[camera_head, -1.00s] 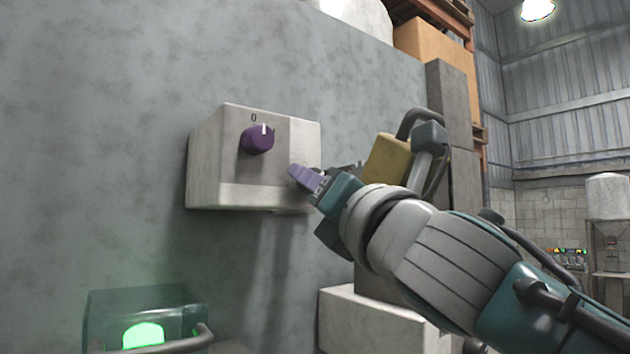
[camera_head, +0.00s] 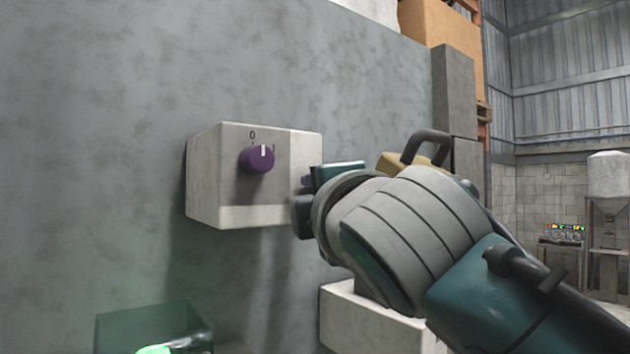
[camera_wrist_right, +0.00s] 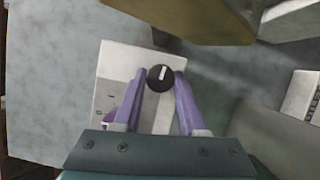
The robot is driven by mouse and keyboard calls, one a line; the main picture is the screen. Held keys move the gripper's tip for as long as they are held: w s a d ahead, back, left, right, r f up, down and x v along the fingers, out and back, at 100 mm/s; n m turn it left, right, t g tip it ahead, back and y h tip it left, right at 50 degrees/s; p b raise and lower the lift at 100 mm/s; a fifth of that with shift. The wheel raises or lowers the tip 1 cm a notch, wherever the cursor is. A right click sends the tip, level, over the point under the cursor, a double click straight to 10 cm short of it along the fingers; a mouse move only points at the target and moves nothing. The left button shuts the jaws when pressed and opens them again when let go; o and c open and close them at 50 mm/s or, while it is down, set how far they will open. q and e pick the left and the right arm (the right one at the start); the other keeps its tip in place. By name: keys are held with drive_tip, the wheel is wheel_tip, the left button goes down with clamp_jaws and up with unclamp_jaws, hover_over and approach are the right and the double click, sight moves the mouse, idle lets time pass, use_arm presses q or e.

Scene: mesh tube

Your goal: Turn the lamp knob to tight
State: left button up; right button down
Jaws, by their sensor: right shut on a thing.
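A pale box is fixed to the grey wall; its pale surface (camera_head: 218,178) shows in the head view. A purple knob (camera_head: 256,160) with a white mark sits on its front, near a "0" label. In the right wrist view a black round knob (camera_wrist_right: 160,78) with a white pointer line sits on the pale box (camera_wrist_right: 117,67). My right gripper (camera_wrist_right: 160,84) is shut on this black knob, a purple finger on each side. In the head view my wrist hides the fingertips and black knob. The purple knob is partly covered by a finger in the wrist view.
A dark teal housing (camera_head: 190,318) with a green glow is at the lower left. A pale block (camera_head: 365,318) stands below my right arm. A yellowish thing with a dark handle (camera_head: 428,146) is close behind my wrist. The wall left of the box is clear.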

drive_tip(key=m+g, duration=0.2)
drive_tip(key=m, duration=0.2)
drive_tip(key=m+g+y+p, duration=0.1)
drive_tip(key=m+g, duration=0.1)
drive_tip(key=m, duration=0.2)
drive_tip(key=m+g+y, duration=0.1)
drive_tip(key=m+g, duration=0.1)
drive_tip(key=m, duration=0.3)
drive_tip(key=shift+w+d+r+p, duration=0.1)
drive_tip(key=shift+d+r+p, duration=0.1)
drive_tip(key=shift+r+p, duration=0.15)
idle(0.3)
drive_tip(key=c, duration=0.8)
unclamp_jaws()
drive_tip(key=shift+o, duration=0.2)
